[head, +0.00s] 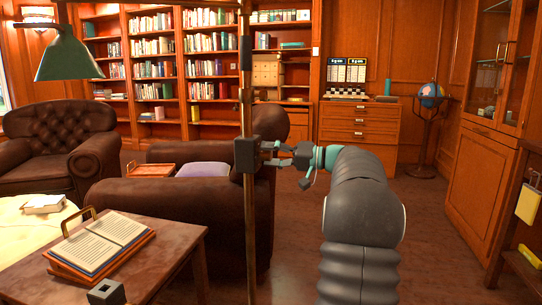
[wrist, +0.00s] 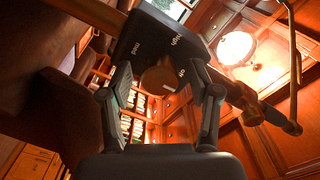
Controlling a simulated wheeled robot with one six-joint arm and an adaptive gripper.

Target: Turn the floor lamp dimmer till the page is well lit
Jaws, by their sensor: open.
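The floor lamp has a brass pole (head: 247,220) and a green shade (head: 68,58) at upper left. A black dimmer box (head: 244,155) is fixed on the pole; the wrist view shows the box (wrist: 150,38) with the words "mid" and "high". A round brownish knob (wrist: 158,79) sticks out of it. My gripper (head: 270,154) is at the box's right side, open, with its fingertips on either side of the knob in the wrist view (wrist: 163,80). I cannot tell whether they touch it. An open book (head: 100,243) lies on a wooden stand, its pages visible but not brightly lit.
The side table (head: 165,262) stands at lower left. Brown leather armchairs (head: 60,145) and (head: 170,215) stand behind it and behind the pole. A drawer cabinet (head: 358,125), globe (head: 431,95) and glazed cabinet (head: 490,170) are at right. The floor at centre right is clear.

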